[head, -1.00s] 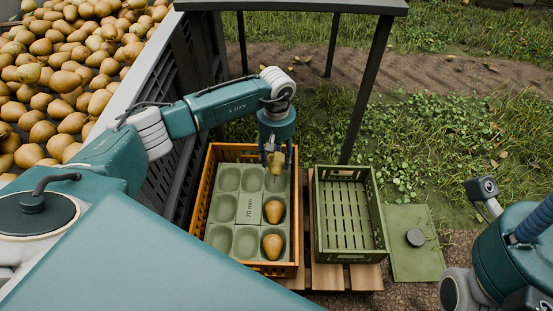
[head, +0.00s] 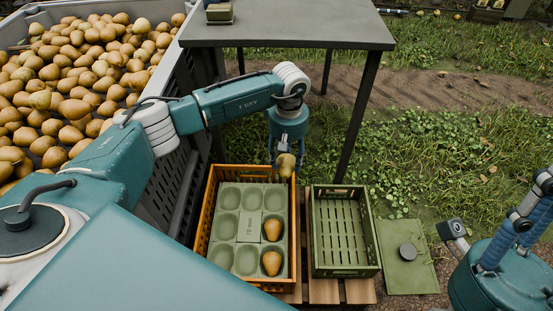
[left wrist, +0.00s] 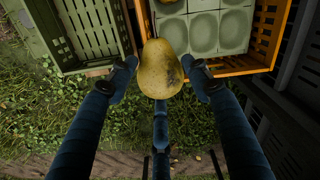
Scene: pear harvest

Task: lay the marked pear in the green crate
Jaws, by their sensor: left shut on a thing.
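My left gripper (head: 286,158) is shut on a yellow-brown pear (head: 285,167). In the left wrist view the pear (left wrist: 160,72) sits between the two fingertips, with a dark mark on its right side. The gripper holds it above the far right corner of the orange crate (head: 208,199), clear of the tray. The green crate (head: 345,272) stands just right of the orange one and looks empty. It also shows at upper left in the left wrist view (left wrist: 88,66).
A grey-green tray (head: 249,230) in the orange crate holds two pears (head: 272,230) at its right side. A green lid-like panel (head: 405,275) lies right of the green crate. A dark table (head: 290,25) stands behind, and a large bin (head: 165,80) of pears is at left.

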